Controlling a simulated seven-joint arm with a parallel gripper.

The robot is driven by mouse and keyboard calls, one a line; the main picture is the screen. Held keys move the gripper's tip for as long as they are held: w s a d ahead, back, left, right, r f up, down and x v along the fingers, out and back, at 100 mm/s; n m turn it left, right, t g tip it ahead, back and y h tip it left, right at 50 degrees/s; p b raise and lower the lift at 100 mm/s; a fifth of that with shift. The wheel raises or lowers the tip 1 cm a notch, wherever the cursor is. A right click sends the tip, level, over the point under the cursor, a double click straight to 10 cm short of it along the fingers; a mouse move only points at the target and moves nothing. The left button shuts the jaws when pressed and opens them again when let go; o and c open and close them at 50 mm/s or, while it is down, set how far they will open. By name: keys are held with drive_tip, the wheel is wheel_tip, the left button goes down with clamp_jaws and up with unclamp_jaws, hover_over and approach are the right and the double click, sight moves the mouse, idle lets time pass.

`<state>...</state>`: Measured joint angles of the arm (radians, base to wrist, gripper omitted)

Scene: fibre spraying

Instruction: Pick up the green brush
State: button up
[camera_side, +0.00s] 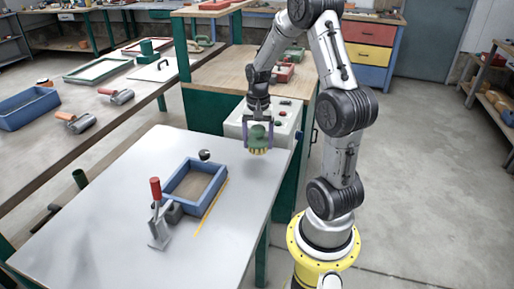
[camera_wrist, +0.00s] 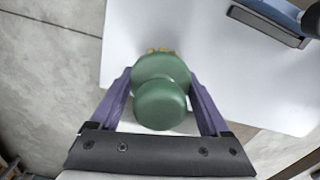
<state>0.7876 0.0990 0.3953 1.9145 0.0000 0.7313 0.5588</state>
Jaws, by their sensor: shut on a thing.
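The green brush (camera_side: 258,136) has a round green knob and body with yellowish bristles pointing down. In the wrist view the green brush (camera_wrist: 161,90) sits between the two purple fingers, its bristles just showing at the far edge. My gripper (camera_side: 259,140) is shut on the brush, with one finger on each side of it. In the side view the brush hangs upright near the right back part of the grey table (camera_side: 120,215). It appears to be above the surface, but the exact gap is hard to tell.
A white control box (camera_side: 285,125) stands behind the brush.

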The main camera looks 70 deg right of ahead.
drive_tip(key=s+a+r, duration=0.9)
drive_tip(key=shift+s+a, duration=0.2)
